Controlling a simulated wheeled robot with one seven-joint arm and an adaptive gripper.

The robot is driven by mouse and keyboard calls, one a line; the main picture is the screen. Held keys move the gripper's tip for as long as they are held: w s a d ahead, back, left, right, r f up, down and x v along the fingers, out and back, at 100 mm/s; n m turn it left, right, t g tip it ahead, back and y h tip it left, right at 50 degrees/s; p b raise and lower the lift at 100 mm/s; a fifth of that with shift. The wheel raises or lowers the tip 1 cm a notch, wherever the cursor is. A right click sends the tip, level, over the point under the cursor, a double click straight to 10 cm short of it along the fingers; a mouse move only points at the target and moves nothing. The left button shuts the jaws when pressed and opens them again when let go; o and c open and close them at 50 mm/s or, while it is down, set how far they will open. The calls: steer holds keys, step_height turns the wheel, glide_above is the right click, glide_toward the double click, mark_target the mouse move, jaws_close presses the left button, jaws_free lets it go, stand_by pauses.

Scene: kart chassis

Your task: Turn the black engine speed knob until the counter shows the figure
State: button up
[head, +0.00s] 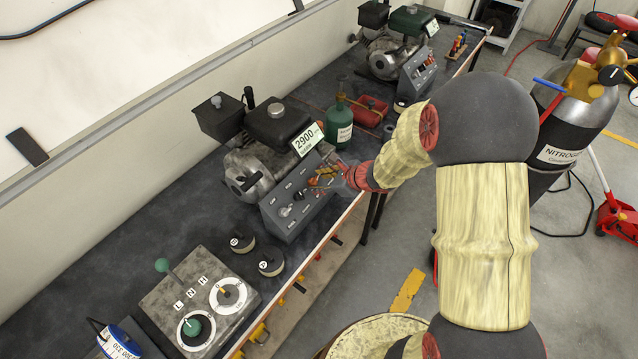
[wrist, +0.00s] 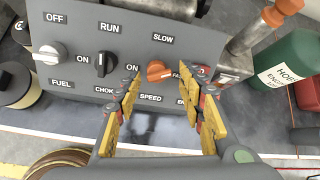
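The grey control panel (wrist: 75,30) fills the upper left of the wrist view; in the head view the panel (head: 292,208) stands on the bench before an engine. A black knob (wrist: 104,63) sits under RUN and above CHOKE. The knob between SLOW and a partly hidden FA label, above SPEED, looks orange (wrist: 158,72). A white plate reading 2900 (head: 307,140) stands above the panel; I cannot tell if it is the counter. My gripper (wrist: 170,88) is open and empty, its yellow fingers spread in front of the panel's right part. It also shows at the panel in the head view (head: 330,178).
A silver knob (wrist: 47,54) is at the panel's left. A green bottle (wrist: 288,72) and an orange-capped pipe (wrist: 262,28) stand at its right. In the head view, a lever box (head: 160,305) and two round black-topped pieces (head: 270,263) lie nearer on the bench.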

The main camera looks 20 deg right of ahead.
steer(key=shift+w+a+f, duration=0.3)
steer(key=shift+f, duration=0.05)
steer(key=shift+a, duration=0.1)
steer(key=shift+s+f, duration=0.1)
steer(key=shift+s, duration=0.05)
jaws_close()
